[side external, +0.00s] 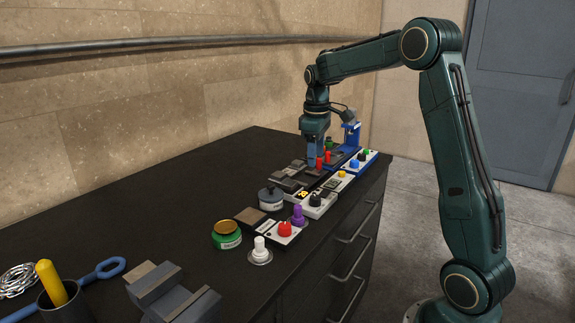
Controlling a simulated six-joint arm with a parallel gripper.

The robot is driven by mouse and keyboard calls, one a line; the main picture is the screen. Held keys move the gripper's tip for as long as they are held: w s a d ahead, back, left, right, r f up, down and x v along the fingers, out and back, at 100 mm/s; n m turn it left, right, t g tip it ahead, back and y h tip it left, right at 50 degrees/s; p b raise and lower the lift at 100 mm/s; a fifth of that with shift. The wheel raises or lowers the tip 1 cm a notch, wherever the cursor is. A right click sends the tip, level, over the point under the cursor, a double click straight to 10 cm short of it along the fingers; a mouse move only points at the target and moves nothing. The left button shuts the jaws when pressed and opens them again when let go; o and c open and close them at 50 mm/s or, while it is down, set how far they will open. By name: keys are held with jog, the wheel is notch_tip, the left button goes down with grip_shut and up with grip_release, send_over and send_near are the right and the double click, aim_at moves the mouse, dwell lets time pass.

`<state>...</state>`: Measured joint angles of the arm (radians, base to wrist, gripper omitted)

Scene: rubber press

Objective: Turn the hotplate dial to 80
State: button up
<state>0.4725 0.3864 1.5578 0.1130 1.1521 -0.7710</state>
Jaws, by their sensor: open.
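My gripper (313,165) points down over the far part of the bench, by two red upright parts (323,161); its jaws are small here and partly hidden. It looks empty. Several white control boxes with knobs stand in a row along the bench's right edge. One has a black dial (315,199) beside a small lit orange display (303,193). Another, nearer, has a red dial (285,229) and a dark flat plate (250,215) to its left. I cannot tell which of these is the hotplate dial, and no scale numbers are readable.
A green tin (226,235), a grey round pot (271,198), a purple knobbed piece (298,215) and a white knob (260,247) stand nearby. A grey vise-like block (165,290), blue wrench (105,270) and cup (65,305) are in front. The bench's left middle (180,215) is clear.

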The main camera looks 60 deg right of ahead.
aim_at(315, 197)
jog(key=shift+w+d+f, duration=0.1)
jog(key=shift+d+f, duration=0.1)
jog(key=shift+d, duration=0.05)
jog(key=f, duration=1.3)
jog(key=shift+d+f, duration=0.35)
jog(key=shift+f, duration=0.05)
jog(key=shift+c, duration=0.2)
jog(key=c, duration=0.9)
